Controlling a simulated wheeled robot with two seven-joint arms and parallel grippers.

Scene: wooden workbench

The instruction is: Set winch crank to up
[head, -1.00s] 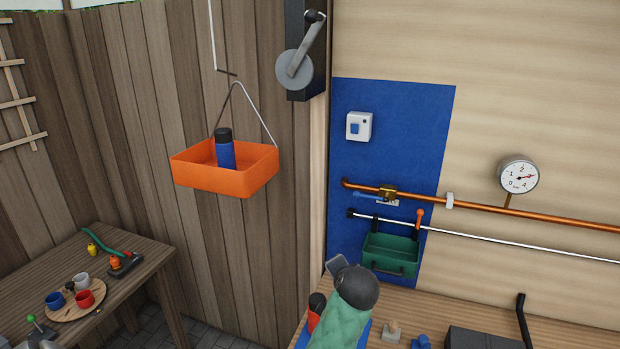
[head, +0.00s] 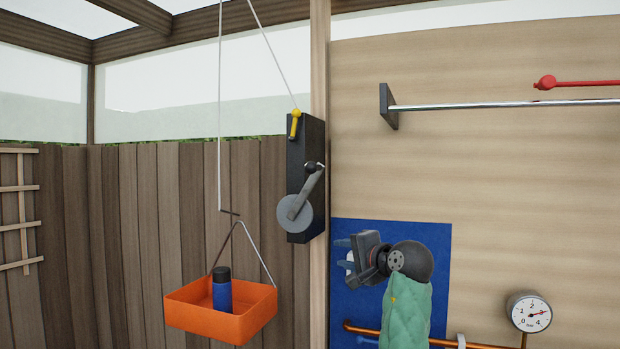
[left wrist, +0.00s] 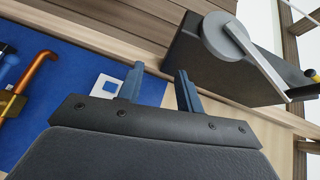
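The winch (head: 318,215) is a dark box on the wooden post, with a grey drum disc. Its crank (head: 306,192) is a grey arm running from the disc up and slightly right to a dark knob (head: 312,167). In the left wrist view the winch (left wrist: 190,60) is at upper right, the crank (left wrist: 258,62) reaching toward the right edge. My left gripper (head: 343,255) is below and right of the winch, in front of the blue panel, touching nothing visible. In the left wrist view its fingers (left wrist: 159,78) are apart with nothing between them. My right gripper is out of view.
An orange tray (head: 205,320) holding a dark-blue bottle (head: 222,292) hangs from a wire left of the winch. A yellow lever (head: 295,124) is at the winch's top. A rail (head: 480,105), pressure gauge (head: 529,312) and copper pipe (head: 450,342) are on the wall at right.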

